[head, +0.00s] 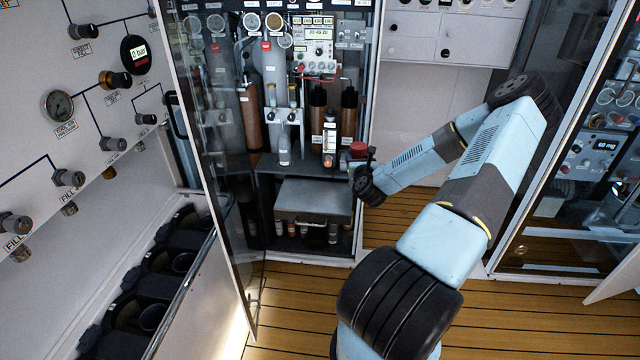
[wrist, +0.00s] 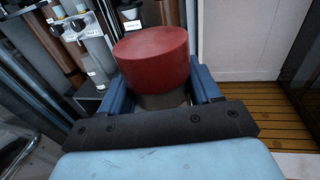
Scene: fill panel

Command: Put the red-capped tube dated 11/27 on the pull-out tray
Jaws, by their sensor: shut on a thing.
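My gripper (head: 360,163) is shut on a red-capped tube, whose red cap (head: 358,148) stands up above the jaws at the right side of the open cabinet. In the wrist view the red cap (wrist: 152,55) fills the space between the two blue fingers of my gripper (wrist: 150,92). A grey band shows under the cap; the rest of the tube is hidden. No date can be read on it. I cannot tell for certain which surface is the pull-out tray; a dark shelf (head: 264,164) in the cabinet lies left of my gripper.
A white bottle (head: 284,151) and a white-and-orange bottle (head: 329,146) stand on the shelf. Brown cylinders stand behind them. A glass door (head: 225,190) edges the cabinet's left. Wooden floor (head: 390,225) lies right.

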